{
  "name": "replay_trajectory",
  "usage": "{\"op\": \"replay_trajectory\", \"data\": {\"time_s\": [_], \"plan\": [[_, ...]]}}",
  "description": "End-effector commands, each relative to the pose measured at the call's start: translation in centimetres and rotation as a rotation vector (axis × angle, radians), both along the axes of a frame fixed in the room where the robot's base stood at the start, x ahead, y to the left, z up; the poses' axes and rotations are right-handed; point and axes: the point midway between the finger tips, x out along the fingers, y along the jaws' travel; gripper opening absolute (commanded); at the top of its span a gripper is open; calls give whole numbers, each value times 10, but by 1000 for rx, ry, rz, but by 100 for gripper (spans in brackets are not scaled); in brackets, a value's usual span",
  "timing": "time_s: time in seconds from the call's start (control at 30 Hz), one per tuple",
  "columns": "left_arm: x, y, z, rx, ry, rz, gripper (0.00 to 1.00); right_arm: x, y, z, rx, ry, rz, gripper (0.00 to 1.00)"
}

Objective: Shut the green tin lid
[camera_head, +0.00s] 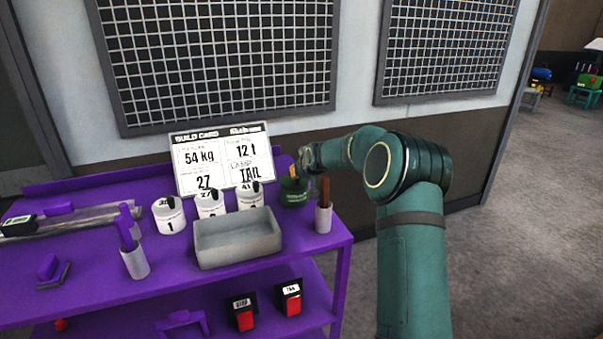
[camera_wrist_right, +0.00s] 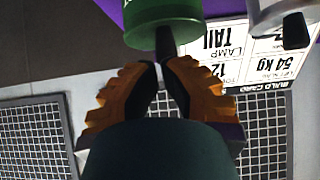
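The green tin (camera_head: 294,194) stands at the right end of the purple bench's back row. Its green body (camera_wrist_right: 165,12) and a dark knob (camera_wrist_right: 166,42) show at the top of the right wrist view. My right gripper (camera_head: 297,170) is just above the tin, its orange fingers partly hidden by my arm. In the wrist view its fingertips (camera_wrist_right: 161,66) are close together at the knob's end, with only a narrow gap and nothing seen between them. Whether they touch the knob, and how the lid is seated, I cannot tell. My left gripper is out of view.
White tins (camera_head: 169,215) with black knobs stand left of the green tin, before the build card (camera_head: 222,158). A grey tray (camera_head: 237,240) is in front. A white cup (camera_head: 323,218) holding a brown handle stands close to the right. The wall is behind.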

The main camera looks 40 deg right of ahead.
Motion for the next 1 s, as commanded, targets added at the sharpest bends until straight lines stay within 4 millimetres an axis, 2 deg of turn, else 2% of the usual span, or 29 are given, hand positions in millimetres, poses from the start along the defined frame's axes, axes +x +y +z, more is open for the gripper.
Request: {"op": "replay_trajectory", "data": {"time_s": [0.23, 0.37, 0.8, 1.0], "plan": [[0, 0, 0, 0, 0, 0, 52, -1, 0, 1, 0, 1, 0, 0], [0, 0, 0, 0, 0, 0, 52, -9, 3, 9, 0, -1, 0, 0], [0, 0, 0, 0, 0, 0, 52, -69, 22, 62, -1, -2, 0, 0], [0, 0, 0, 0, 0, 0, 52, -85, 27, 75, 0, -1, 0, 0]]}}
